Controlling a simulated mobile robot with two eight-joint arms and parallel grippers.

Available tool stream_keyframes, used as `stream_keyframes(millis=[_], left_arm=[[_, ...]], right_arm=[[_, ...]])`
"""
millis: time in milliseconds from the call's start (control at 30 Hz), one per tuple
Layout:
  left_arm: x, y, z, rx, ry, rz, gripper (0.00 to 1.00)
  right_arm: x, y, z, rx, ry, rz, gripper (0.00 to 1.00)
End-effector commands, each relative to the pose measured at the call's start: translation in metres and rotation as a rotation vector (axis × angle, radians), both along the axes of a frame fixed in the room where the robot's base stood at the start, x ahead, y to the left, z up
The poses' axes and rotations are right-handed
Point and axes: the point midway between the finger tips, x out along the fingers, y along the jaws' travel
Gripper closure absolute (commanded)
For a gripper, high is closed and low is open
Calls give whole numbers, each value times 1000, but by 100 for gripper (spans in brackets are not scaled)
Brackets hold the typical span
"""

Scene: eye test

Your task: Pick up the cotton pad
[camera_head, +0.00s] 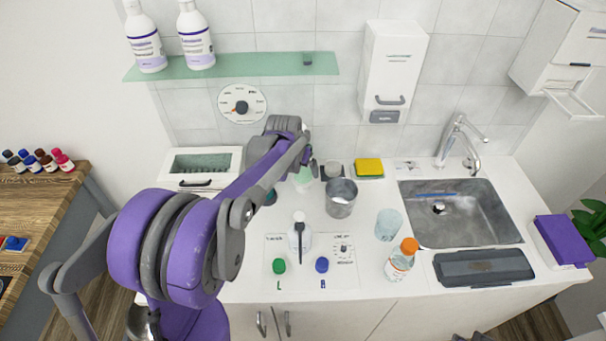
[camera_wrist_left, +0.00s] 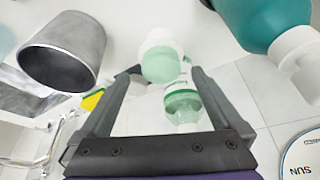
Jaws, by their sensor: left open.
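I cannot make out a cotton pad for certain in either view. My left gripper (camera_head: 308,156) is at the back of the white counter, partly hidden by its own arm. In the left wrist view the left gripper (camera_wrist_left: 160,75) is open, its two dark fingers apart. A pale green translucent container with a whitish round top (camera_wrist_left: 160,58) shows between and beyond the fingertips; I cannot tell whether they touch it. A second clear container with green (camera_wrist_left: 183,106) shows lower between the fingers. A pale green container (camera_head: 303,180) stands below the gripper in the head view. My right gripper is not in view.
A metal cup (camera_head: 341,199) stands right of the gripper; it also shows in the left wrist view (camera_wrist_left: 62,52). A teal bottle (camera_wrist_left: 262,18) is at the right there. A yellow sponge (camera_head: 369,168), frosted cup (camera_head: 389,224), orange-capped bottle (camera_head: 400,262) and sink (camera_head: 460,222) lie farther right.

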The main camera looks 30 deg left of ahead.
Motion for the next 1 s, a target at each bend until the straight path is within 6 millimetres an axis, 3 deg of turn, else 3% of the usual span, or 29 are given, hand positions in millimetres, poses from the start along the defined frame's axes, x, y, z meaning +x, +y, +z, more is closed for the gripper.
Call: stream_keyframes(millis=[200, 467, 933, 1000], left_arm=[[11, 3, -26, 0, -1, 0, 0], [12, 3, -29, 0, -1, 0, 0], [12, 3, -29, 0, -1, 0, 81], [12, 3, -29, 0, -1, 0, 85]], right_arm=[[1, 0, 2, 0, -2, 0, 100], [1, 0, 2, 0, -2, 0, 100], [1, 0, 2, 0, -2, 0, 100], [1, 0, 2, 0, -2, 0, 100]])
